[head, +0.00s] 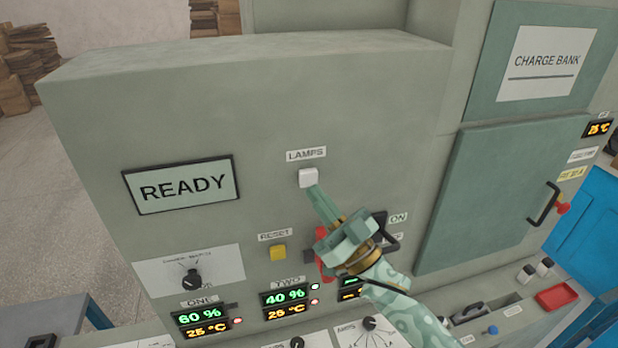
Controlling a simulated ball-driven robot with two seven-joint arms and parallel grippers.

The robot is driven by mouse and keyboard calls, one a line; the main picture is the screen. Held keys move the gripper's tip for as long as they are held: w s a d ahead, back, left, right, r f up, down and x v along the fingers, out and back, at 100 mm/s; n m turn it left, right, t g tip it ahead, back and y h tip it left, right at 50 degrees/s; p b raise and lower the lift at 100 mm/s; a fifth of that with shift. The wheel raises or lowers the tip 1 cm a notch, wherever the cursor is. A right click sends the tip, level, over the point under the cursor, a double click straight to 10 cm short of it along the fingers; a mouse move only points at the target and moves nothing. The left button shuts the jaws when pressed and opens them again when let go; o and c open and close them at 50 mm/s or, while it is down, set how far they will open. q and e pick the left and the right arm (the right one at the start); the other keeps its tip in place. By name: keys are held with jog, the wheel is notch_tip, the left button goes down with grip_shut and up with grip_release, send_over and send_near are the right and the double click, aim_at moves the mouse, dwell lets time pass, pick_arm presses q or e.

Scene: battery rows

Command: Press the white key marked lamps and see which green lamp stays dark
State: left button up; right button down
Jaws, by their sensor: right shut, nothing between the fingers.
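The white key (308,177) sits under the LAMPS label (306,154) on the grey panel. My right gripper (316,192) is shut and empty, its fingertips at the lower edge of the key; I cannot tell whether they touch or press it. A small pale green lamp (314,286) shows beside the TWO display (286,299), above a red one. By the ONE display (202,321) I see a red lamp (237,321). A third display is partly hidden behind my right gripper, so its lamps are hidden. My left gripper is not in view.
A READY screen (182,185) is left of the key. A yellow RESET button (278,252) and a rotary knob (191,281) lie lower. A red handle (323,262) and a black ON switch (388,232) stick out close to my right gripper. A green door (487,198) is at right.

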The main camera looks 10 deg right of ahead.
jog(key=s+p, duration=0.1)
jog(key=s, duration=0.3)
jog(key=shift+s, duration=0.2)
jog(key=shift+h, duration=0.3)
dwell(0.8)
